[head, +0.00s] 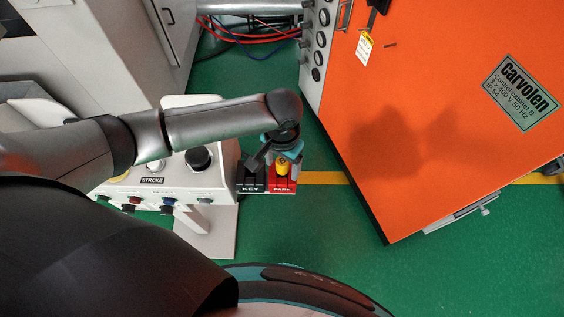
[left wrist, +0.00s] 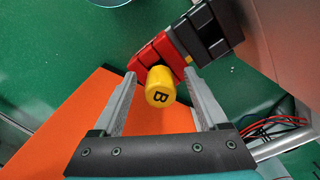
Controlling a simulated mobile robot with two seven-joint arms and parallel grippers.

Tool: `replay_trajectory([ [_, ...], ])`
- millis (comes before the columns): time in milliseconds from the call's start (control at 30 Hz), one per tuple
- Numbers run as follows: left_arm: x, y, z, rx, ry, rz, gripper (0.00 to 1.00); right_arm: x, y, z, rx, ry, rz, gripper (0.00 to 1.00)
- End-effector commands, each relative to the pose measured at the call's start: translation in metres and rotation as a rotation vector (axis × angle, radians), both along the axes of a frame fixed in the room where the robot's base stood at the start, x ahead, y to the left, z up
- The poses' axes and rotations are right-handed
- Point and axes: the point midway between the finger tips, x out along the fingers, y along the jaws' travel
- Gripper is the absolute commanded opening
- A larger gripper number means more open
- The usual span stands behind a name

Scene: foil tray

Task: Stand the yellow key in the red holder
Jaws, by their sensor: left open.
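The yellow key (head: 282,167) has a round cap marked B, seen nearly end-on in the left wrist view (left wrist: 160,88). It stands at the red holder (head: 283,184), labelled PARK, and appears seated in it; its lower end is hidden. The red holder (left wrist: 148,56) is directly behind the cap in the left wrist view. My left gripper (head: 281,150) is over the key. Its fingers (left wrist: 160,77) are open on either side of the cap, with visible gaps. My right gripper is not in view.
A black holder (head: 251,183) labelled KEY adjoins the red one. A grey control console (head: 215,183) with knobs and buttons stands to the left. A large orange cabinet (head: 440,120) stands to the right. Green floor (head: 310,230) is clear below the holders.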

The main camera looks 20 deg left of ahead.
Motion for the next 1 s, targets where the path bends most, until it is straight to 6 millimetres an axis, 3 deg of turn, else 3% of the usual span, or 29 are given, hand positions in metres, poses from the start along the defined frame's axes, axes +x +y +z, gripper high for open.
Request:
replay_trajectory([
  [267, 0.000, 0.000, 0.012, -0.001, -0.001, 0.000, 0.76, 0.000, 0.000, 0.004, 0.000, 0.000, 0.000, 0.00],
  [700, 0.001, 0.000, 0.111, -0.001, -0.004, -0.001, 0.76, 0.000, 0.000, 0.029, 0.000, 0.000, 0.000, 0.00],
  [1000, 0.000, 0.000, 0.150, -0.001, -0.002, 0.001, 0.76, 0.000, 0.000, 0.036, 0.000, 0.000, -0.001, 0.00],
])
